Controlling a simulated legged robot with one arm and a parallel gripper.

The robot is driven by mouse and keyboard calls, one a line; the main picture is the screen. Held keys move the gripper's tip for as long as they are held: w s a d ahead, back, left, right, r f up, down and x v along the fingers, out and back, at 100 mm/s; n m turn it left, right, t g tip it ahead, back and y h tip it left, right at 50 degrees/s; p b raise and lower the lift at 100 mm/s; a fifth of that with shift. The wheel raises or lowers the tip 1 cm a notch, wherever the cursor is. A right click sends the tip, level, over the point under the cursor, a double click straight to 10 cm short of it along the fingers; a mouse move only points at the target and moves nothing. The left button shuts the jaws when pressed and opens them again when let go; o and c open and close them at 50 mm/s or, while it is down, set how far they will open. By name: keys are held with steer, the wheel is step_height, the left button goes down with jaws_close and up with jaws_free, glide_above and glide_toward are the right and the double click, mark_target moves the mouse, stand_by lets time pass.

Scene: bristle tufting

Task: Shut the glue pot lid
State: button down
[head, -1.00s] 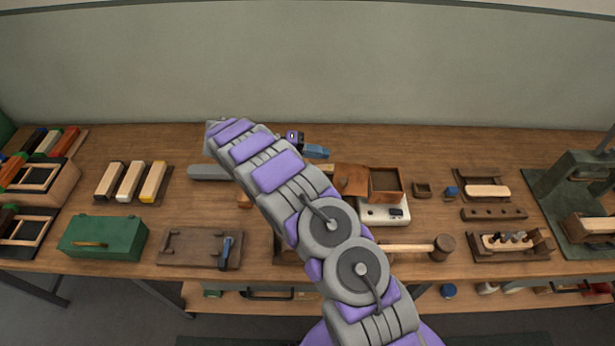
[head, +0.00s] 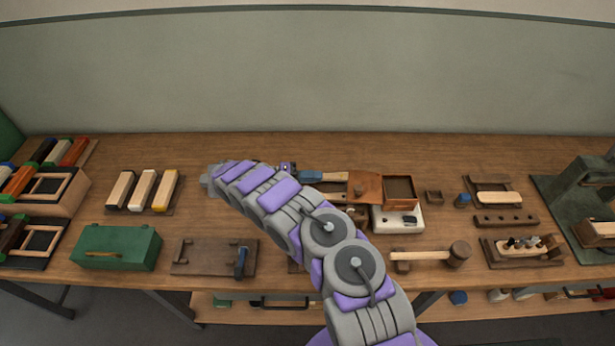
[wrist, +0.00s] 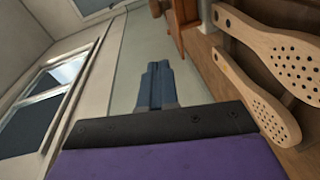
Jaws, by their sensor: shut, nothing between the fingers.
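The glue pot (head: 401,190) looks like a square brown box, open at the top, at the right of the bench's middle. Its reddish-brown lid (head: 373,187) stands open on the pot's left side, with a small round knob on its left face. My gripper (head: 320,176) shows blue fingers in the head view, left of the lid and pointing right towards it, with a gap between. In the wrist view my gripper (wrist: 156,72) has its fingers together and empty. A reddish-brown part, probably the lid (wrist: 174,28), shows past the fingertips. My arm hides the bench below the wrist.
A white unit (head: 402,221) sits at the pot's front. A mallet (head: 459,254) lies in front of it. A small brown block (head: 433,197) is right of the pot. Perforated wooden paddles (wrist: 245,92) lie along the right of the wrist view. The back of the bench is mostly clear.

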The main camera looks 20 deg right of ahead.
steer(key=s+d+f+b, duration=0.1)
steer(key=s+d, duration=0.3)
steer(key=d, duration=0.4)
steer(key=shift+s+d+f, duration=0.15)
steer(key=shift+s+d, duration=0.05)
steer(key=shift+d, duration=0.1)
steer(key=shift+s, duration=0.1)
